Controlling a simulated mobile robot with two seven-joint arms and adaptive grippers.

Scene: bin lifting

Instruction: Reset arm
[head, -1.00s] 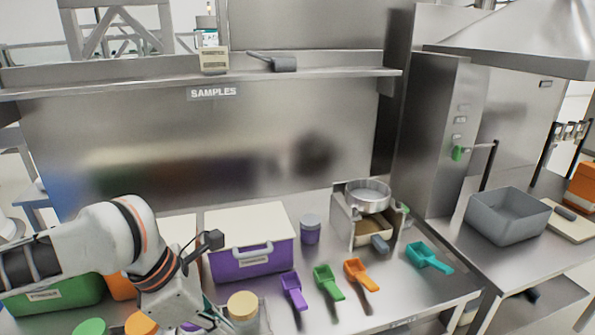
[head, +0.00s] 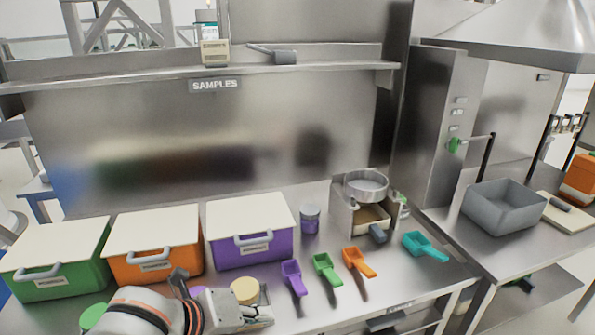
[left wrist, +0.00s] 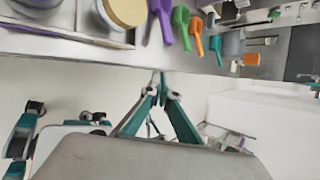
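My left gripper (head: 262,316) is low at the front edge of the steel table, in front of the tan-lidded jar (head: 245,290). In the left wrist view its two fingers come together at the tips (left wrist: 160,80), with nothing seen between them. It holds no bin. The green bin (head: 48,288), orange bin (head: 150,268) and purple bin (head: 252,258) stand in a row on the table, each with a white lid and front handle. My left arm covers part of the table in front of the orange bin. My right gripper is not in view.
Purple (head: 292,278), green (head: 326,268), orange (head: 358,262) and teal (head: 424,246) scoops lie right of the bins. A sieve (head: 366,186) sits on a metal stand behind them. A grey tub (head: 503,210) stands on the right counter. A green lid (head: 93,316) shows at the front left.

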